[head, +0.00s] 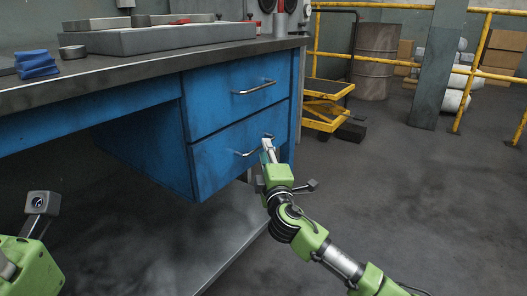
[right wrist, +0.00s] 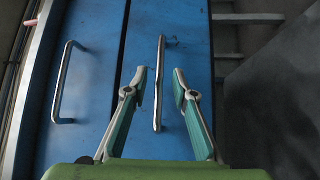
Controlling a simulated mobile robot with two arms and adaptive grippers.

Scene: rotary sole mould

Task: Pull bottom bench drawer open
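The bottom drawer (head: 235,155) is the lower of two blue drawers under the bench and looks shut, its front about flush with the upper one. Its metal handle (head: 249,153) also shows in the right wrist view (right wrist: 159,90), running up the picture. My right gripper (right wrist: 162,72) is open, with one finger on each side of this handle; I see a gap beside it, at least on the right. In the head view its fingers (head: 268,150) cover the handle's right end. Of my left arm only parts show at the lower left; its fingers are out of view.
The upper drawer (head: 235,98) with its own handle (head: 255,88) is shut just above. A yellow lift cart (head: 325,103) stands behind. The floor (head: 400,190) at right is clear.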

